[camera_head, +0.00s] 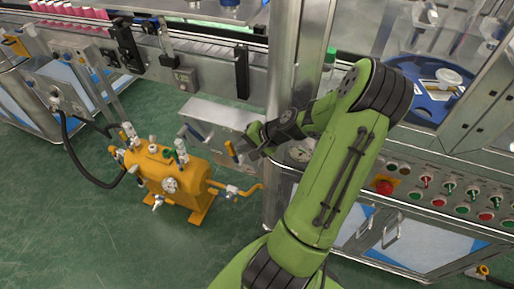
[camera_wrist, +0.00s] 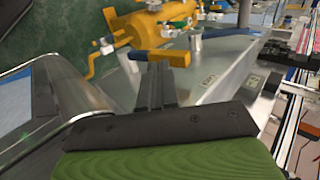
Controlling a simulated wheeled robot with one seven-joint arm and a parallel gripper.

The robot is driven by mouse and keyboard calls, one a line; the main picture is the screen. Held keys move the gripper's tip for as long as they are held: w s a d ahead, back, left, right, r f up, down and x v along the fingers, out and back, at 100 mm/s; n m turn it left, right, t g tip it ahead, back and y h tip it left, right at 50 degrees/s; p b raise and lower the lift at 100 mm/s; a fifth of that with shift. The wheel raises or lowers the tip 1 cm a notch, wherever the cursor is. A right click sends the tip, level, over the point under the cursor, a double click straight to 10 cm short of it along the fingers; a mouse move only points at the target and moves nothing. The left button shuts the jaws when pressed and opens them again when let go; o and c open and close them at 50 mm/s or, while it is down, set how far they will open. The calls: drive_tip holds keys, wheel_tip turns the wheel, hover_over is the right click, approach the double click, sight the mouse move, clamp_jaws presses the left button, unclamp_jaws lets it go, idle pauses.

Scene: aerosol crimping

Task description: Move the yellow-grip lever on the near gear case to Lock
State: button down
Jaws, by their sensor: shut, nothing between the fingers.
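The yellow-grip lever (camera_head: 231,149) sticks up at the near end of the grey metal gear case (camera_head: 212,113). The case's top (camera_wrist: 225,70) carries a small pale label (camera_wrist: 208,80), too small to read. The lever's pivot is hidden behind my fingers.
A yellow tank with valves (camera_head: 170,178) stands on the green floor left of the case. A steel column (camera_head: 300,50) rises close behind my gripper. A control panel with buttons (camera_head: 440,190) is at the right. A conveyor (camera_head: 200,35) runs along the back.

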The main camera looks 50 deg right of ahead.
sight(231, 144)
drive_tip(key=shift+w+a+f, duration=0.1)
drive_tip(key=shift+w+a, duration=0.05)
drive_tip(key=shift+w, duration=0.4)
drive_tip(key=shift+w+a+r+g+p, duration=0.3)
drive_tip(key=shift+w+g+p, duration=0.25)
drive_tip(key=shift+p, duration=0.45)
drive_tip(key=shift+w+a+f, duration=0.2)
drive_tip(key=shift+w+f, duration=0.05)
drive_tip(key=shift+w, duration=0.5)
drive_tip(key=shift+h, duration=0.3)
